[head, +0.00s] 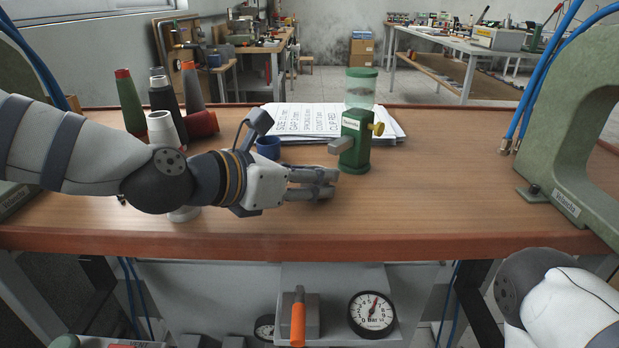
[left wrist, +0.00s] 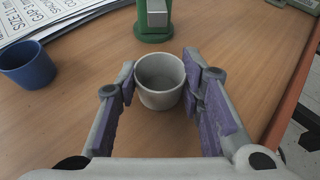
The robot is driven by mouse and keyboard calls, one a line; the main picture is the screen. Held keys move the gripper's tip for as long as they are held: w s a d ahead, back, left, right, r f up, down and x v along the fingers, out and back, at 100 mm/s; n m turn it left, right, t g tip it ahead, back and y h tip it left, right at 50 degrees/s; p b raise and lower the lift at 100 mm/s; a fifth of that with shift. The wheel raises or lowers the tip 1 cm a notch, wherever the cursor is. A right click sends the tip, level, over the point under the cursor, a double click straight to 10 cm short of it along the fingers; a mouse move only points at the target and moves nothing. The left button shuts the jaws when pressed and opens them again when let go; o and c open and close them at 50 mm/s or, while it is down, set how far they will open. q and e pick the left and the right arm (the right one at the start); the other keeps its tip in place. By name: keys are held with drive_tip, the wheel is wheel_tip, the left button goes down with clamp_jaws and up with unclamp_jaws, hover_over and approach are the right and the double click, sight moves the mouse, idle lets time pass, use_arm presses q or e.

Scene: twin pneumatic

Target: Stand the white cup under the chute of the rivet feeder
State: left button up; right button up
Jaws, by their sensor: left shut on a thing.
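The white cup (left wrist: 160,82) stands between the purple-padded fingers of my left gripper (left wrist: 159,78), which are shut on it from both sides. In the head view my left gripper (head: 318,184) hides the cup and is low over the bench, just left of and in front of the feeder's base. The green rivet feeder (head: 355,150) has a clear hopper on top and a grey chute (head: 341,146) sticking out left. In the left wrist view the feeder's green base (left wrist: 154,36) is just beyond the cup, with a gap between. My right gripper is out of view.
A blue cup (head: 268,148) stands behind my left gripper, beside printed sheets (head: 300,120). Several thread cones (head: 131,105) stand at the back left. A green press frame (head: 565,150) is at the right. The bench (head: 450,180) is clear between feeder and press.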

use_arm(q)
drive_tip(key=shift+r, duration=0.15)
drive_tip(key=shift+f, duration=0.2)
drive_tip(key=o, duration=0.9)
drive_tip(key=shift+o, duration=0.2)
drive_tip(key=shift+r, duration=0.3)
drive_tip(key=p+v, duration=0.2)
drive_tip(key=v, duration=0.9)
drive_tip(key=shift+r, duration=0.15)
drive_tip(key=shift+s+a+p, duration=0.3)
drive_tip(key=shift+s+a, duration=0.05)
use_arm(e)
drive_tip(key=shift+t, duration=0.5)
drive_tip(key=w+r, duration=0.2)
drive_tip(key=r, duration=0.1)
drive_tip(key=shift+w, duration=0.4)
